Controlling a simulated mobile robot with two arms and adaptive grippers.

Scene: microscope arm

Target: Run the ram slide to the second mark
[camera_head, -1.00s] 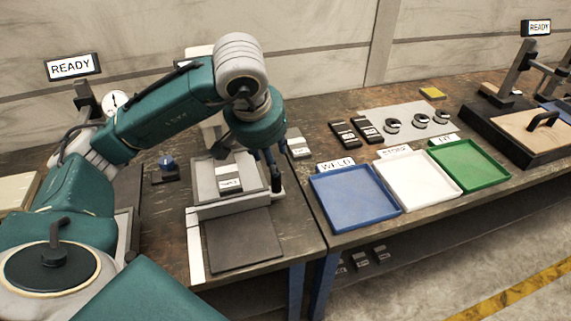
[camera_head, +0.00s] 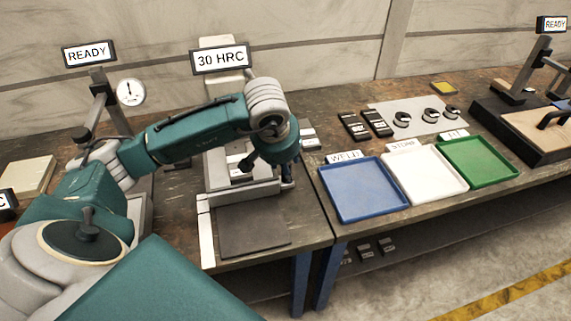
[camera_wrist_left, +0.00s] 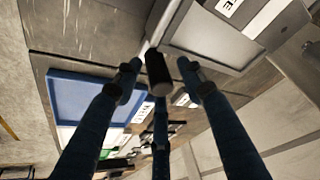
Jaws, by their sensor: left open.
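The tester (camera_head: 222,80) with a "30 HRC" display (camera_head: 221,60) stands behind my left arm, which hides much of it. My left gripper (camera_head: 274,174) points down at the right side of its pale bed. In the left wrist view, a dark cylindrical knob (camera_wrist_left: 158,74) on a pale rod or edge sits between the fingers of my open left gripper (camera_wrist_left: 159,84). I cannot tell whether any finger touches it. A labelled block (camera_head: 240,169) lies on the bed, partly hidden. I cannot make out a ram slide or its marks. My right gripper is not in view.
Blue (camera_head: 362,190), white (camera_head: 424,176) and green (camera_head: 468,163) trays lie to the right. Behind them are dark blocks (camera_head: 353,126) and a grey mat (camera_head: 415,112) with ring-like pieces. A dial gauge (camera_head: 130,92) under a READY sign stands left. A dark pad (camera_head: 253,230) lies in front.

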